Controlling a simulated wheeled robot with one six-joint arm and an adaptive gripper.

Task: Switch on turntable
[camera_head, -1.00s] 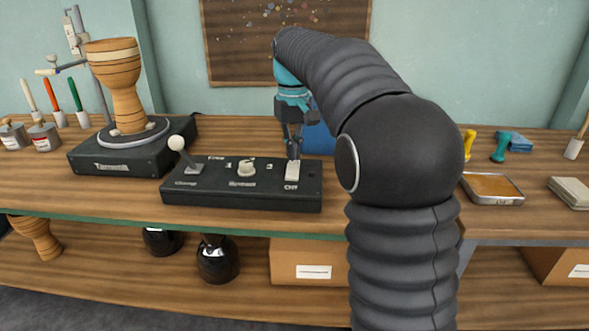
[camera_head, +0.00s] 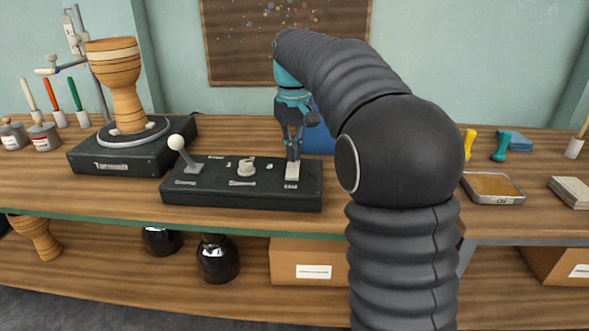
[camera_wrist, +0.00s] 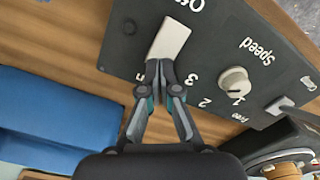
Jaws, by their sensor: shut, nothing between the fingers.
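The turntable (camera_head: 90,158) is a dark box with a round plate at the back left, and a wooden goblet drum (camera_head: 124,90) stands upright on it. In front is a black control box (camera_head: 240,203) with a white-knobbed lever (camera_head: 178,145), a round speed knob (camera_head: 246,168) and a white rocker switch (camera_head: 292,172). My gripper (camera_head: 293,157) is shut and empty, its fingertips at the far end of the switch. In the wrist view, the fingertips (camera_wrist: 160,66) meet the near end of the switch (camera_wrist: 170,38); "Off" is printed beyond its other end. Whether they press it, I cannot tell.
A blue object (camera_wrist: 60,110) lies behind the control box. Paint cans (camera_head: 43,137) and brushes stand at the far left. A shallow tray (camera_head: 492,187) and a stack of cards (camera_head: 571,191) lie at the right.

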